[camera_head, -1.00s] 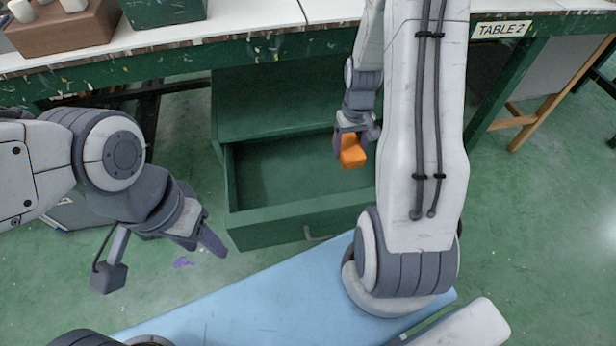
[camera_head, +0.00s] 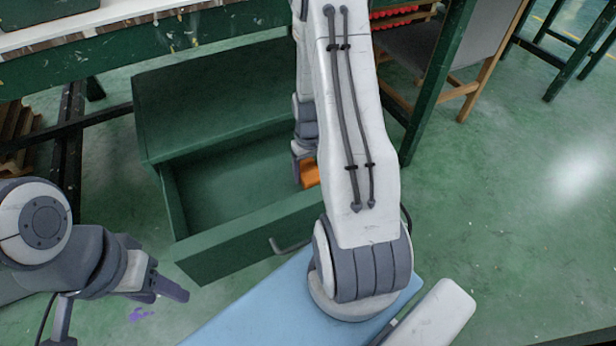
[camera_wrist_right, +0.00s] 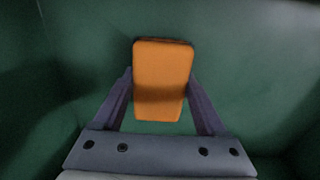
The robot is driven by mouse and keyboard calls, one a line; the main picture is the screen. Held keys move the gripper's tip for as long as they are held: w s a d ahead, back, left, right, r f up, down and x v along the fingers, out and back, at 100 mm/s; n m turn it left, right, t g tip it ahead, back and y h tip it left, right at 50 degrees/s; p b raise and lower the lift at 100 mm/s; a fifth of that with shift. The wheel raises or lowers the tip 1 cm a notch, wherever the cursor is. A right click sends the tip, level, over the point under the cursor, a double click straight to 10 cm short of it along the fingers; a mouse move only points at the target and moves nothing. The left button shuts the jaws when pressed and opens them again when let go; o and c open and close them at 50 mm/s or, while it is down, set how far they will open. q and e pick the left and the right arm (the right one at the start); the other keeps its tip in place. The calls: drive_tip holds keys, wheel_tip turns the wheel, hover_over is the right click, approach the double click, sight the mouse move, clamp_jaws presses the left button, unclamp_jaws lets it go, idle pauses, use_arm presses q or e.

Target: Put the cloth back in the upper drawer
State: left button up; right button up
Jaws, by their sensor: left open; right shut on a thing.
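The cloth (camera_head: 311,174) is a folded orange block. My right gripper (camera_head: 303,166) is shut on it, over the right part of the open green drawer (camera_head: 215,252). My right arm hides part of the cloth and of the drawer in the head view. In the right wrist view the cloth (camera_wrist_right: 162,80) sits between both fingers, with green drawer surfaces all around it. I cannot tell whether it touches the drawer floor. The drawer is pulled out of a green cabinet and its visible inside is empty. My left gripper (camera_head: 165,292) is open and empty, left of the drawer front.
The green cabinet (camera_head: 205,95) stands under a paint-stained table edge (camera_head: 120,55). The drawer has a metal handle (camera_head: 290,245) on its front. A wooden-legged chair (camera_head: 430,70) stands at the upper right. The floor at right is clear.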

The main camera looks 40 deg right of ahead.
use_arm(q)
drive_tip(key=shift+f, duration=0.25)
use_arm(e)
drive_tip(key=shift+f, duration=0.35)
drive_tip(key=shift+f, duration=0.2)
drive_tip(key=o, duration=1.6)
drive_tip(key=shift+c, duration=0.2)
drive_tip(key=shift+r, duration=0.15)
